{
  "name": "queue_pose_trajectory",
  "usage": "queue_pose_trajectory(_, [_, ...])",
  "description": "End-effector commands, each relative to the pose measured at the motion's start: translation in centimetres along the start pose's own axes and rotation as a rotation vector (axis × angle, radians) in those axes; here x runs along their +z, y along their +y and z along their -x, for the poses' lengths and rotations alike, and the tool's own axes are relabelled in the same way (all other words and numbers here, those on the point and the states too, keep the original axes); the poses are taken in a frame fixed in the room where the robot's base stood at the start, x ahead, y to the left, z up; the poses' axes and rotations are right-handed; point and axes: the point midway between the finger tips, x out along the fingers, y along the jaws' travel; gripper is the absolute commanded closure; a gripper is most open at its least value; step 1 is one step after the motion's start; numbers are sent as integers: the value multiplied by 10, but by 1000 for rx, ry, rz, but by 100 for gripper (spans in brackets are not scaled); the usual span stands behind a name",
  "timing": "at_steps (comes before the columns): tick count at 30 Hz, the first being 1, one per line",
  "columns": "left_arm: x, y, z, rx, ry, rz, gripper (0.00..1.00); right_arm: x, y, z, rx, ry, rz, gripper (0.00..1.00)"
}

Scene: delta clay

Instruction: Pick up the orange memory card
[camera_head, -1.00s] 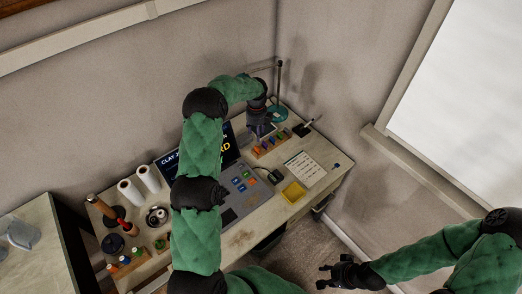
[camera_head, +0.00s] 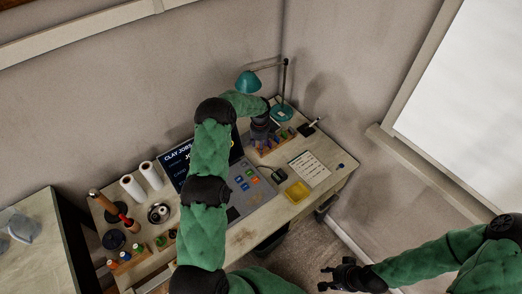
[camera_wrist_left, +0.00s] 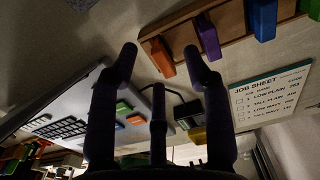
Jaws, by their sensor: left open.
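The orange memory card (camera_wrist_left: 162,57) stands in the near end of a wooden rack (camera_wrist_left: 190,18), beside a purple card (camera_wrist_left: 207,36). My left gripper (camera_wrist_left: 159,55) is open and empty in the left wrist view. The orange card appears between its spread fingertips, but I cannot tell whether they touch it. In the head view the left gripper (camera_head: 263,130) is over the rack's left end and hides part of it. My right gripper (camera_head: 328,276) has its fingers apart and is empty, off the desk's front side.
Blue (camera_wrist_left: 263,18) and green cards stand further along the rack. A teal lamp (camera_head: 247,82) stands behind. A screen (camera_head: 176,166) is at the left.

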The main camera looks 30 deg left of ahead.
Motion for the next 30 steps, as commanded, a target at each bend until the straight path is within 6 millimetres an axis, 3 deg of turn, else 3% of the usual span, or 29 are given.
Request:
queue_pose_trajectory(9, [0,0,-8,-1,-1,0,54,0,0,-1,0,0,0,60])
queue_pose_trajectory(14, [0,0,-8,-1,-1,0,91,0,0,-1,0,0,0,60])
queue_pose_trajectory(30, [1,0,-3,-1,-2,0,93,0,0,0,0,0,0,60])
